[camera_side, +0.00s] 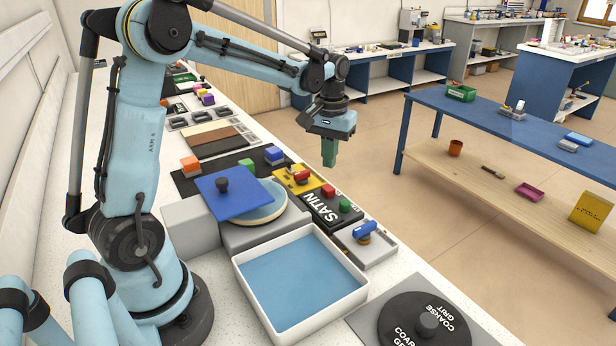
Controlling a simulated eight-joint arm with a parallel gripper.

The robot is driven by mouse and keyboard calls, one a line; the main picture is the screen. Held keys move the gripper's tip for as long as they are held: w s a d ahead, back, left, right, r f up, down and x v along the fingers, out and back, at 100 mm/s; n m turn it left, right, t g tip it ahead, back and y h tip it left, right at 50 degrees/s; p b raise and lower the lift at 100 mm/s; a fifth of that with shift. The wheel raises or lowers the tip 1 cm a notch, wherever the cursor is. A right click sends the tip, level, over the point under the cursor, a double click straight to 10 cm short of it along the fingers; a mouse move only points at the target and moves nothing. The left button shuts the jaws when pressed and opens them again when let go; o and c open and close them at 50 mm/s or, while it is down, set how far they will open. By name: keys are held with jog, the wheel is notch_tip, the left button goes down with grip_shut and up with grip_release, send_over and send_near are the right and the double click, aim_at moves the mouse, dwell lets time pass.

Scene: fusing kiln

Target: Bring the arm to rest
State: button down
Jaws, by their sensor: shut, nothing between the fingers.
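My gripper (329,152) hangs pointing down from my light-blue arm, in the upper middle of the side view. Its green fingers are shut with nothing between them. It is in the air, above and beyond the yellow block with a red knob (297,178) and the black panel marked SATIN (322,208). It appears to touch nothing.
A blue square lid (222,196) with a dark knob lies partly over a round pale dish (262,207). A white tray (357,297) with a blue floor sits in front. A black COARSE GRIT disc (400,325) lies at the lower right. A blue bench (500,120) stands across the aisle.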

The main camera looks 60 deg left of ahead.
jog(key=shift+r, duration=0.6)
jog(key=s+d+r+m+t, duration=0.2)
jog(key=s+d+m+t, duration=0.4)
jog(key=s+d, duration=0.6)
jog(key=shift+s+r+t, duration=0.15)
jog(key=shift+t, duration=0.45)
